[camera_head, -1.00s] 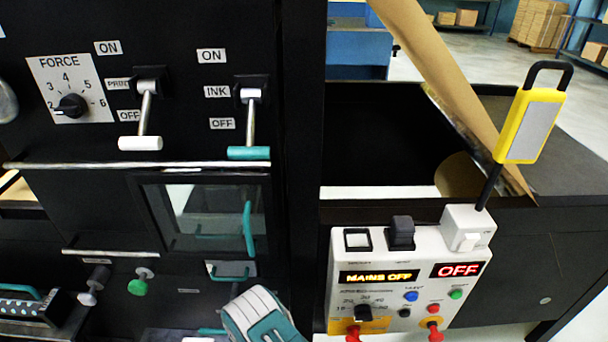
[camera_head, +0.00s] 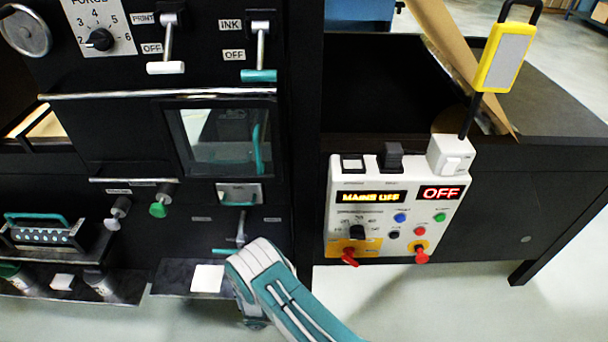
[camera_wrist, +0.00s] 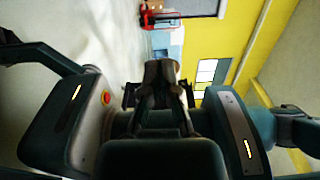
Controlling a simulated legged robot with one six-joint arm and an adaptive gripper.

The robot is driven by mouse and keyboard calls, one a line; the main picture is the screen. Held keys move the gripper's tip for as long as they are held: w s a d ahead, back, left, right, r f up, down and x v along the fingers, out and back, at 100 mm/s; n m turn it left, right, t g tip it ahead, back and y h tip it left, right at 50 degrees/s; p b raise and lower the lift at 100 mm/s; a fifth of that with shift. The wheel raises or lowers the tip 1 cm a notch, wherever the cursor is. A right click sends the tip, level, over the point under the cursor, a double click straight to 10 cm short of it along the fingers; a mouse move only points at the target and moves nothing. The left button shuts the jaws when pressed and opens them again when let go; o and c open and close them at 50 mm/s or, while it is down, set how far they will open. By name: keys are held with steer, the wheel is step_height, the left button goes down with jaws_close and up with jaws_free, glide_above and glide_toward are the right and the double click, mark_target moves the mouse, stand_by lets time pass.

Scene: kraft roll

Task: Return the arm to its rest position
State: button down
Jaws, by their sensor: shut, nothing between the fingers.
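My gripper (camera_wrist: 161,72) shows in the wrist view as dark fingers closed together, with nothing held between them. Beyond the fingers are a pale floor and a yellow wall, well away from them. My white and teal arm (camera_head: 285,290) shows at the bottom middle of the head view, in front of the lower part of the black press. The fingers cannot be made out in the head view.
The black press (camera_head: 115,125) fills the left. A control box (camera_head: 335,205) reading MAINS OFF and OFF hangs on the black table's front (camera_head: 500,190). A brown kraft sheet (camera_head: 440,35) slopes above the table. Pale floor (camera_head: 440,300) is free at lower right.

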steer(key=w+d+r+m+g+y, duration=0.2)
steer(key=r+m+y, duration=0.3)
steer(key=r+m, duration=0.65)
steer(key=w+d+r+m+g+y, duration=0.1)
steer(key=w+r+m+y, duration=0.4)
steer(key=r, duration=1.2)
steer(key=s+d+r+m+t+y, duration=0.3)
steer(key=s+r+m+t+y, duration=0.1)
steer(key=s+r+m, duration=0.4)
steer(key=s+d+r+m+t+y, duration=0.3)
steer(key=s+r+m+t+y, duration=0.1)
steer(key=s+r+m, duration=0.4)
step_height(320, 180, up, 2)
steer(key=m+t, duration=0.1)
steer(key=m, duration=0.2)
steer(key=shift+s+d+r, duration=0.25)
steer(key=shift+d, duration=0.05)
